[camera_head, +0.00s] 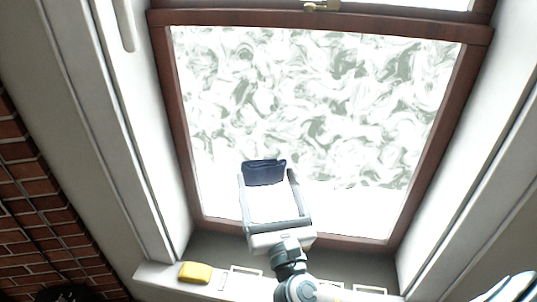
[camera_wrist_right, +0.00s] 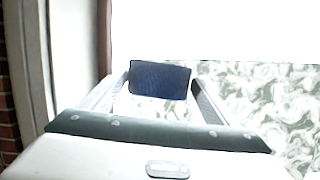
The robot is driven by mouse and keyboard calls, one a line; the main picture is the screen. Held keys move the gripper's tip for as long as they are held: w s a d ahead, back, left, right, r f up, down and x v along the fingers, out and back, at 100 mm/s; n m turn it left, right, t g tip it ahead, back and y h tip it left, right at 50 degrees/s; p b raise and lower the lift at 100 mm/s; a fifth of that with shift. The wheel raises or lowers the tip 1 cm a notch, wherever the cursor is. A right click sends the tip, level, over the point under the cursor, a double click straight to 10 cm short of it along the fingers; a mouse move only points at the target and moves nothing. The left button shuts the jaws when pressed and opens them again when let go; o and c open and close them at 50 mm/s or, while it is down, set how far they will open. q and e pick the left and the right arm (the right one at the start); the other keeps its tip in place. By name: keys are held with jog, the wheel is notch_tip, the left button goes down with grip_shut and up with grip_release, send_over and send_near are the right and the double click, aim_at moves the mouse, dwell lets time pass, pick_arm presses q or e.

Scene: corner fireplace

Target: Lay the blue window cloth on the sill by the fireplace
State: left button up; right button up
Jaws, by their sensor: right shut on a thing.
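The blue window cloth (camera_head: 264,172) is a small dark blue folded piece in front of the window pane in the head view. My right gripper (camera_head: 267,181) is shut on it, with the cloth between its fingertips, above the sill. The right wrist view also shows the cloth (camera_wrist_right: 160,80) between the two fingers. The white sill (camera_head: 150,275) runs along the bottom of the head view, below the window. My right wrist hides part of it. My left gripper is not in view.
A yellow sponge-like block (camera_head: 196,272) lies on the sill at the left. Pale flat frames (camera_head: 246,270) are on the sill near my wrist. A brick wall (camera_head: 30,200) is at the left. The brown window frame (camera_head: 185,130) surrounds the marbled pane.

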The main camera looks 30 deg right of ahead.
pick_arm(q)
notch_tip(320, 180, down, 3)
jog(key=b, duration=0.2)
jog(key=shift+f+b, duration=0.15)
jog(key=shift+b, duration=0.25)
pick_arm(e)
jog(key=s+a+f+n+y, duration=0.1)
jog(key=s+f+y, duration=0.1)
jog(key=f, duration=0.4)
jog(key=s+a+f+n+y, duration=0.1)
jog(key=s+a+f+y, duration=0.1)
jog(key=s+f, duration=0.2)
notch_tip(320, 180, down, 2)
jog(key=shift+s+a+f+n+t+y, duration=0.1)
jog(key=shift+s+a+n+t+y, duration=0.2)
jog(key=shift+s+n+y, duration=0.1)
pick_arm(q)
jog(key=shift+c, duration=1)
pick_arm(e)
jog(key=shift+w+a, duration=0.1)
